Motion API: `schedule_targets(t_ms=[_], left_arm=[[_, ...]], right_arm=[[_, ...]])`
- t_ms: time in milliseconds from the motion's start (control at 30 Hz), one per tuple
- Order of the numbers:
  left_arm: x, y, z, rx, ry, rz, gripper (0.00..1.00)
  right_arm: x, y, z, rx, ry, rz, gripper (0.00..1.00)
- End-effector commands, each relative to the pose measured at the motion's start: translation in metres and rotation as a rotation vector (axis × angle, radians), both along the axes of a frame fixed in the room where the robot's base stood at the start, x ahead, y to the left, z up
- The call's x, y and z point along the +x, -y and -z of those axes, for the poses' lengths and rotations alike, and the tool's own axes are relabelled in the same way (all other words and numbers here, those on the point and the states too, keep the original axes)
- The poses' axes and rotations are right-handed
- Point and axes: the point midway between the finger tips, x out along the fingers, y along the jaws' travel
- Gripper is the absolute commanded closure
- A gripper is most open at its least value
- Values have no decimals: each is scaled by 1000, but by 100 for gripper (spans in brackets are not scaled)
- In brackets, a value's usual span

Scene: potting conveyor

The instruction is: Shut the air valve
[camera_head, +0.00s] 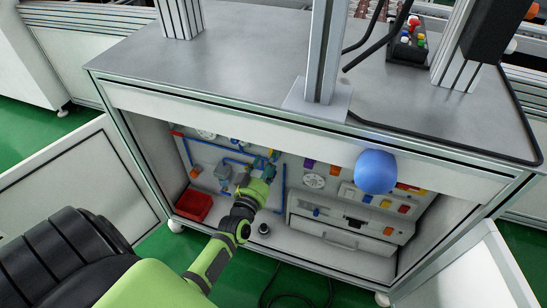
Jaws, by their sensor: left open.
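My left arm reaches into the open cabinet (190,93) under the bench, and my left gripper (269,170) is at the panel on its back wall. The gripper is open, with its fingertips close to a small blue and yellow fitting (274,155) at the blue air tubing (235,160). That fitting looks like the air valve, but it is small and partly hidden by the gripper. I cannot tell whether the fingers touch it or how its handle is turned. My right gripper is not in view.
A red bin (194,205) stands at the cabinet's left. A smooth blue rounded object (375,172) shows before the cabinet's upper right. A small dark cylinder (264,229) stands on the cabinet floor. Open doors (80,175) flank the cabinet. A black cable (297,296) lies below.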

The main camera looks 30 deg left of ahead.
Motion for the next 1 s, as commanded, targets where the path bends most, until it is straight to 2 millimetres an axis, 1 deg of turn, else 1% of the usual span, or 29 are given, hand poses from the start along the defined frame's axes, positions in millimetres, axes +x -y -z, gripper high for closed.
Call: schedule_targets(t_ms=[33, 200, 333, 467, 700, 733, 767, 800, 833, 867, 1000], left_arm=[[8, -2, 0, 0, 1, 0, 52], [34, -8, 1, 1, -1, 1, 52], [49, -11, 1, 0, -3, 2, 52], [56, -13, 1, -1, -4, 2, 52], [57, -13, 1, -1, -5, 3, 52], [57, -13, 1, -1, -5, 3, 56], [57, -13, 1, -1, -5, 3, 68], [57, -13, 1, -1, -5, 3, 84], [57, -13, 1, -1, -5, 3, 96], [57, -13, 1, 0, -5, 3, 100], [57, -13, 1, 0, -5, 3, 100]], right_arm=[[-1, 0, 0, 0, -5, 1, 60], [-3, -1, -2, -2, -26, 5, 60], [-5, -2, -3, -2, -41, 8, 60], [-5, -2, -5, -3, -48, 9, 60], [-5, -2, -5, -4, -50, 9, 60], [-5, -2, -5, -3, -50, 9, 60], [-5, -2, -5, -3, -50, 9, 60], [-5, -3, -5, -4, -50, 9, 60], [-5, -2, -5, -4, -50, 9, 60], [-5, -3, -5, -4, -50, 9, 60], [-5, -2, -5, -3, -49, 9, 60]])
